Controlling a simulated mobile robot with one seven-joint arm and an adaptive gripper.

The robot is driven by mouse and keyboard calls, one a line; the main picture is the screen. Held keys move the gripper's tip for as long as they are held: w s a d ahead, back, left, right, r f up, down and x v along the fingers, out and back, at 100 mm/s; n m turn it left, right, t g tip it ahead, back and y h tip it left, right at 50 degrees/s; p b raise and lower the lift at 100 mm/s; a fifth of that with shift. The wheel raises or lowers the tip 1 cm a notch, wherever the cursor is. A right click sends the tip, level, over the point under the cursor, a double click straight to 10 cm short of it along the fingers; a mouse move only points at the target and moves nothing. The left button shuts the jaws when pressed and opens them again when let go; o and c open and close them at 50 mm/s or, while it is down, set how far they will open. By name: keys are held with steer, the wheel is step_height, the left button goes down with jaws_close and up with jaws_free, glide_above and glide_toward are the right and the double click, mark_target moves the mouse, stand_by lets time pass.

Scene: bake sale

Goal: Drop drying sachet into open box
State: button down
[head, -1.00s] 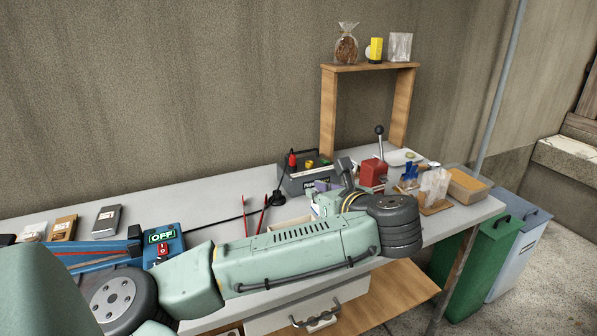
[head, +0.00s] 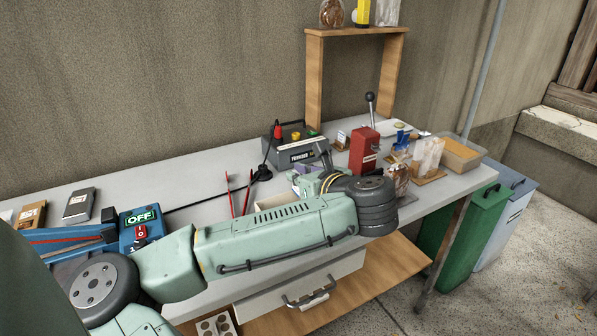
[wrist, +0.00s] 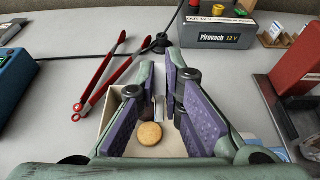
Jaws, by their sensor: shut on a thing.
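The open box (wrist: 112,104) is a pale, low-walled box on the table, with a round golden biscuit (wrist: 150,134) inside it. In the wrist view my gripper (wrist: 160,98) is over the box, its purple-padded fingers pointing down into or just above it. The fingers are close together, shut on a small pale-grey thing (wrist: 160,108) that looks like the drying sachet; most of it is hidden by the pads. In the head view the box (head: 272,201) is partly hidden behind my arm, and the fingertips are hard to make out.
Red tongs (wrist: 118,68) lie left of the box. A grey power unit (head: 296,150) stands behind it. A red lever press (head: 364,150) and bagged goods (head: 427,155) stand to the right. A blue device marked OFF (head: 140,228) is at left.

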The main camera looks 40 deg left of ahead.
steer(key=shift+f, duration=0.35)
steer(key=c, duration=1.6)
jaws_free()
steer(key=shift+c, duration=0.2)
steer(key=shift+r, duration=0.1)
steer(key=v, duration=1.2)
